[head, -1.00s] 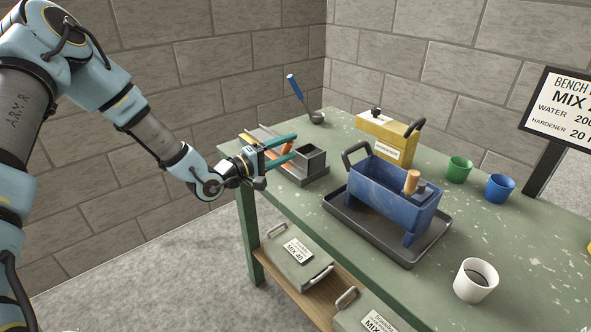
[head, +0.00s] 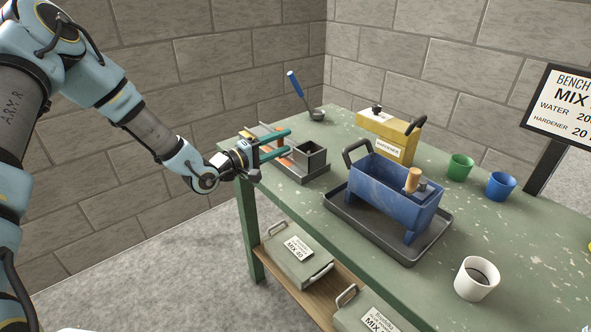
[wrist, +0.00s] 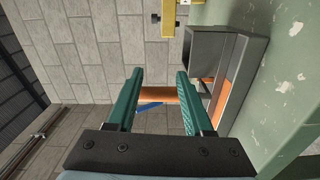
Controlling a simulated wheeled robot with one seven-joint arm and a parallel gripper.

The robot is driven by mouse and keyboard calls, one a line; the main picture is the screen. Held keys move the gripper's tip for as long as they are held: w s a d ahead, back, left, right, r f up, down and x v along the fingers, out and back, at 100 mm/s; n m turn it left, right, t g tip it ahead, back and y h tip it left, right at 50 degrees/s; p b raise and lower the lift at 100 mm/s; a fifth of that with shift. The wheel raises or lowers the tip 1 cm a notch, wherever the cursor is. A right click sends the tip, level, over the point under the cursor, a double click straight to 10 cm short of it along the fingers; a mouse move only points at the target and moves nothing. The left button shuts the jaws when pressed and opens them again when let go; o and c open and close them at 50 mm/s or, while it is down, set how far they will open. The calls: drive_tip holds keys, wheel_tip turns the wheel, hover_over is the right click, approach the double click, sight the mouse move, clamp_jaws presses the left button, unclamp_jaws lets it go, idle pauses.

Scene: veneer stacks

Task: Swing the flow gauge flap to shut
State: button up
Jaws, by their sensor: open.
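The flow gauge (head: 311,158) stands at the bench's left end, a grey square box on a long low base with an orange strip (head: 267,136). My gripper (head: 290,140) is open, its two teal fingers reaching over the base toward the box. In the wrist view the box (wrist: 208,55) is right of the fingers, and an orange bar (wrist: 158,95) shows between the open fingers (wrist: 159,75). I cannot tell whether the fingers touch it. The flap is not clearly distinguishable, and my fingers and wrist hide part of the gauge.
A blue trough (head: 385,190) sits in a dark tray (head: 345,218) right of the gauge. A yellow hardener can (head: 385,135) and a blue-handled ladle (head: 296,88) are behind. Green, blue and white cups (head: 476,278) stand at right. Block walls are close behind.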

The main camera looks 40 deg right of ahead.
idle(0.3)
drive_tip(key=a, duration=0.7)
drive_tip(key=shift+p, duration=0.3)
drive_tip(key=shift+w, duration=0.15)
idle(0.3)
